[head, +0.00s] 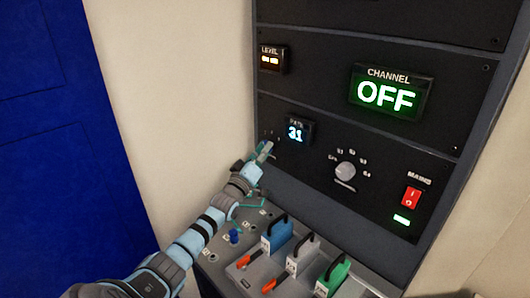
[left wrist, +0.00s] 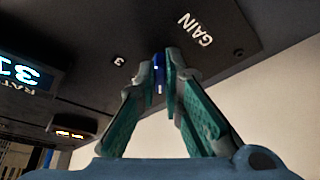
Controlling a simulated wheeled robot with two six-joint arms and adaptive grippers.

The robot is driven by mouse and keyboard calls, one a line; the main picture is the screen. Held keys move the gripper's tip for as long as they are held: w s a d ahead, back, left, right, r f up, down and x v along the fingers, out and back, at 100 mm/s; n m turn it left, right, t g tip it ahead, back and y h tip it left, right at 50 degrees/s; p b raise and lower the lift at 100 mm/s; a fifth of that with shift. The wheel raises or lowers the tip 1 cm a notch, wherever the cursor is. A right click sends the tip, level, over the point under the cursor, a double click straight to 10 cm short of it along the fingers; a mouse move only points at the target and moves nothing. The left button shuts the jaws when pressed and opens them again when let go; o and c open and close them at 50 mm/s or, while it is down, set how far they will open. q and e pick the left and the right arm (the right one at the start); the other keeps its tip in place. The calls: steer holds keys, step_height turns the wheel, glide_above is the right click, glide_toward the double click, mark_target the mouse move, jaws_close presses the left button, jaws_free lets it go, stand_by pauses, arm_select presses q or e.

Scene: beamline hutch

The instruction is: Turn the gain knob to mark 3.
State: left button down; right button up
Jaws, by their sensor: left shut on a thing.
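My left gripper (head: 264,152) is at the lower left of the rack panel, left of the lit display reading 31. In the left wrist view, the left gripper's green fingers (left wrist: 162,85) are shut on a small blue knob (left wrist: 158,72) with a white line on it. The label GAIN (left wrist: 194,30) is beside it on the dark panel, and a mark 3 (left wrist: 119,61) shows to its left. The fingers hide much of the knob, and I cannot tell which mark its line points at. My right gripper is not in view.
The panel holds a display reading 31 (head: 296,132), a channel display reading OFF (head: 386,95), a grey selector knob (head: 345,171) and a red mains switch (head: 411,197). Below, blue (head: 277,236), white (head: 302,254) and green (head: 332,275) handled blocks stand on the desk.

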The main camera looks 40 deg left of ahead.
arm_select(q)
steer(key=shift+a+m+g+h+b, duration=0.15)
steer(key=shift+m+h+b, duration=1.9)
steer(key=shift+m, duration=2.1)
steer(key=shift+a+m+g+h+b, duration=0.2)
steer(key=shift+m+h+b, duration=1.75)
steer(key=shift+m, duration=2.15)
steer(key=shift+a+m+g+h+b, duration=0.15)
steer(key=shift+m+h+b, duration=1.9)
steer(key=shift+m, duration=2.1)
steer(key=c, duration=1.7)
jaws_free()
steer(key=shift+y, duration=0.25)
steer(key=v, duration=1.2)
